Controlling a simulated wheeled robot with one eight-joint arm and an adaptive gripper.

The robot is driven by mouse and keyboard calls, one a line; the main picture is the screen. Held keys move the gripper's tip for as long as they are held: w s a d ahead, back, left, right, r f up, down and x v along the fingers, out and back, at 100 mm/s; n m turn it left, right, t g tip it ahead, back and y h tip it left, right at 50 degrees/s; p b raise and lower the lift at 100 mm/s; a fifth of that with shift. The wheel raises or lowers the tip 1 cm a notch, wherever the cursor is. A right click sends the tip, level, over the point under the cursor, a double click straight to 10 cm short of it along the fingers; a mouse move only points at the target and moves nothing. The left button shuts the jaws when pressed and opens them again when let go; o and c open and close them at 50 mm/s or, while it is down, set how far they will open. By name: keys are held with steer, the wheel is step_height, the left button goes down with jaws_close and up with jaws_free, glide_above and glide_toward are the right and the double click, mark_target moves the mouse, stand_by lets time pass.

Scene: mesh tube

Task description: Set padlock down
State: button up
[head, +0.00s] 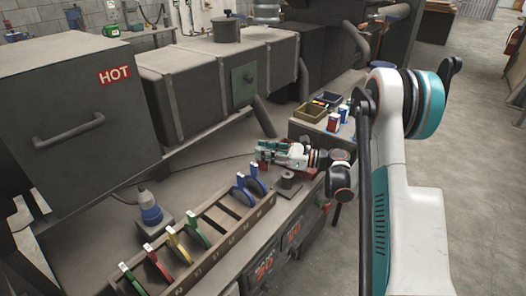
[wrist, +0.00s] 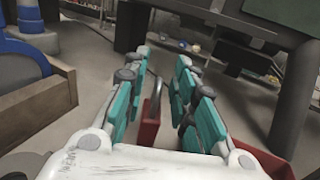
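My gripper (head: 268,150) is low over the workbench, beyond the slotted rack, with its teal-padded fingers pointing left. In the wrist view my gripper (wrist: 164,62) has its two finger sets spread apart.
A wooden rack (head: 225,235) with several coloured tags stands in front. A blue-and-white device (head: 150,208) is left of the rack. Small bins (head: 314,111) stand behind. A hot oven (head: 75,110) borders the bench.

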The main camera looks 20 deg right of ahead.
steer(key=p+v, duration=0.3)
steer(key=v, duration=0.8)
steer(key=shift+s+d, duration=0.15)
steer(key=shift+d, duration=0.05)
steer(key=shift+a, duration=0.1)
